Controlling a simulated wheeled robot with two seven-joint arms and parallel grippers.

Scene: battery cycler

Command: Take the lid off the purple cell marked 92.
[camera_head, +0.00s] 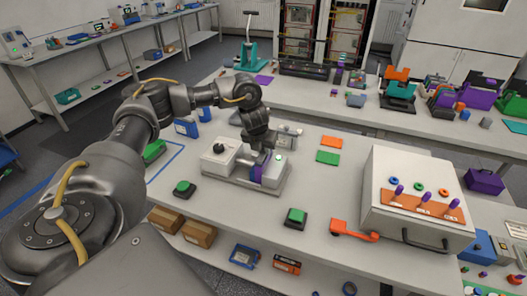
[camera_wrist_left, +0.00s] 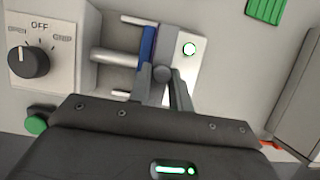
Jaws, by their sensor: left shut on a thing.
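My left gripper (camera_head: 264,152) reaches down over the cell from above. Its fingers (camera_wrist_left: 163,82) are close together at the strip's near end and shut on what looks like the cell; the gripped part is mostly hidden. No separate lid can be made out. My right gripper is not in view.
A white box with purple switches (camera_head: 418,200) and an orange handle (camera_head: 354,231) stand to the right. Flat orange and green pieces lie behind.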

